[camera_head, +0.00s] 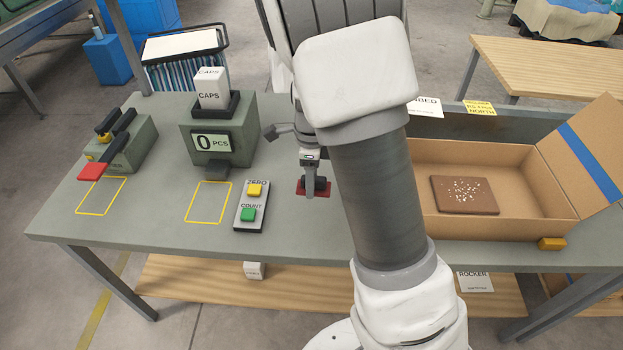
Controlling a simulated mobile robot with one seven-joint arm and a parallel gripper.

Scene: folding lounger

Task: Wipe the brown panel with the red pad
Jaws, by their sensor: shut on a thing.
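The brown panel (448,199) lies flat inside the open cardboard box on the right side of the table. Pale crumbs or specks are scattered on its top. My gripper (314,178) points down over the middle of the table, left of the box. It is shut on a dark handle on top of the red pad (302,188). The pad is at or just above the table surface; I cannot tell whether it touches. My arm crosses the picture and hides the table between the pad and the box, and the box's left side.
The cardboard box (490,226) has a raised right flap with a blue stripe. A button panel (251,205) with yellow and green buttons lies left of the pad. A counting machine (219,135) and a red-lever press (118,148) stand further left. The front left tabletop (150,228) is clear.

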